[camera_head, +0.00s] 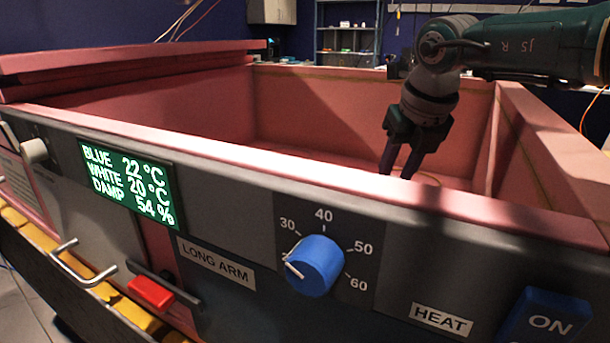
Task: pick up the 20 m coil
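My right gripper (400,165) comes in from the right and points down inside the pink foam enclosure (310,110), behind its front wall. Its two dark fingers stand apart with a gap between them. The front wall's edge cuts off the view of the fingertips, so what lies between or under them is hidden. A thin yellowish curved line (431,178) shows on the floor just right of the fingers; I cannot tell if it is part of the 20 m coil. No coil is otherwise visible. My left gripper is not in view.
The grey front panel carries a green display (128,184), a blue dial (315,265), a blue ON switch (545,318), a red slider (151,291) and a metal handle (80,268). A pink lid (130,57) lies at the left. The front wall hides most of the floor.

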